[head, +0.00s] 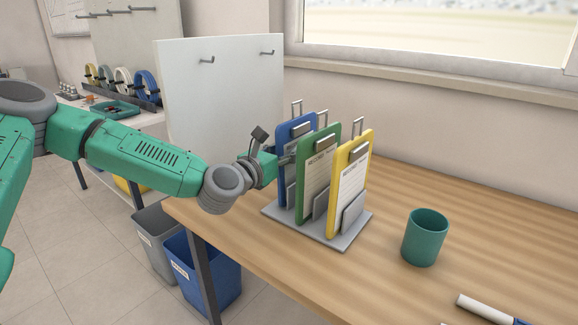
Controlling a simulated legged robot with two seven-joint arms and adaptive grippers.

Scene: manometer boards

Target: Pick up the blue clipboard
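The blue clipboard (284,133) stands upright, slightly tilted, in a grey rack (345,240) on the wooden table. It is the leftmost and rearmost of three clipboards, and the green one partly hides it. My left gripper (272,147) is at its left edge, with the fingers spread apart. One dark fingertip points up to the left of the board; the other reaches across its left edge, towards the gap beside the green clipboard. I cannot tell whether either touches. My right gripper is not in view.
The green clipboard (318,172) and the yellow clipboard (350,183) stand close in front in the rack. A teal cup (425,238) and a white cylindrical object (488,309) are to the right. A white panel with hooks (220,95) stands behind my arm. Bins (203,272) are below.

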